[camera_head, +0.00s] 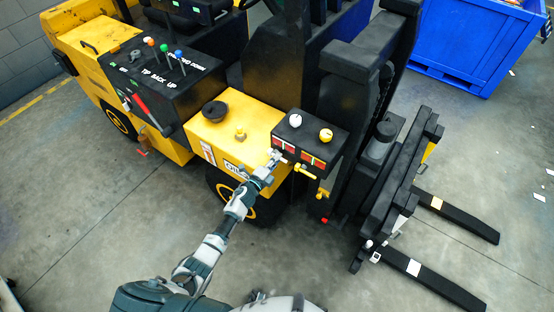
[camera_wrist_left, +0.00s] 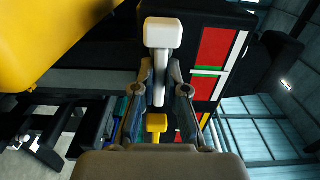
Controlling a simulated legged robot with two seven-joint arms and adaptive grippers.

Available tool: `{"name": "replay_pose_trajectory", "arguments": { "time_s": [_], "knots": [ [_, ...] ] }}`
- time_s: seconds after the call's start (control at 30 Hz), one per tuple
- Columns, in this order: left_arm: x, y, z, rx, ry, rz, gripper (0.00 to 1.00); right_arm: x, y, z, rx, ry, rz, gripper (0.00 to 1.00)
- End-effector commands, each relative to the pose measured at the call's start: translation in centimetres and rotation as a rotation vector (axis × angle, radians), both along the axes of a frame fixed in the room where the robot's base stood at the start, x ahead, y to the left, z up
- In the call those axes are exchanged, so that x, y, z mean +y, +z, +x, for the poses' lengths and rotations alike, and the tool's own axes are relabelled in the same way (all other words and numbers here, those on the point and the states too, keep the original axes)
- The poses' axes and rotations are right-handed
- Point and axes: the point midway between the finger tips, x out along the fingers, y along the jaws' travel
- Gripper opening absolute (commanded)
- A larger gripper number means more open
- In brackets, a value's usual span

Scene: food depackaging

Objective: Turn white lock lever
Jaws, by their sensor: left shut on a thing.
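The white lock lever (camera_wrist_left: 163,34) shows in the left wrist view as a pale block-shaped end on a stem, on the black box. My left gripper (camera_wrist_left: 161,82) is shut on its stem, with one finger on each side. In the head view my left gripper (camera_head: 275,157) is at the front left of the black box (camera_head: 308,137), and it mostly hides the white lever there. A yellow lever (camera_head: 306,172) sticks out just to the right of it. The yellow lever also shows in the wrist view (camera_wrist_left: 156,123), below the fingertips. My right gripper is not in view.
A white knob (camera_head: 295,120) and a yellow knob (camera_head: 326,135) top the black box. Red and white labels (camera_wrist_left: 213,55) mark its front face. The yellow forklift body (camera_head: 228,125) lies to the left; the mast and forks (camera_head: 455,215) are to the right. Open floor lies in front.

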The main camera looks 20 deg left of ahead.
Motion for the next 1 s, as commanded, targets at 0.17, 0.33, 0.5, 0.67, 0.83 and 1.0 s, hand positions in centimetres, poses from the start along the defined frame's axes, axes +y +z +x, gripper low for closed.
{"name": "replay_pose_trajectory", "arguments": {
  "time_s": [0.17,0.33,0.5,0.67,0.83,1.0],
  "knots": [
    [0.2,-0.5,-0.1,0.01,0.005,0.001,0.22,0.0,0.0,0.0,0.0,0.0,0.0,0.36],
    [0.2,-0.3,-0.1,0.006,0.004,0.001,0.38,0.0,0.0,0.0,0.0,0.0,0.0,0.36],
    [0.1,-0.2,-0.1,0.004,0.002,0.001,0.38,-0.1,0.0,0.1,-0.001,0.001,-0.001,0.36],
    [0.6,-0.2,-1.2,0.003,0.002,0.003,0.38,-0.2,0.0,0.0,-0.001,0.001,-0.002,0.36],
    [1.7,-0.4,-4.5,0.005,0.002,0.005,0.38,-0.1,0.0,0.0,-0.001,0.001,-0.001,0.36],
    [3.0,-0.4,-8.0,0.007,0.002,0.002,0.38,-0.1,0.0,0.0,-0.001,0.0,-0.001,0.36]
  ]
}}
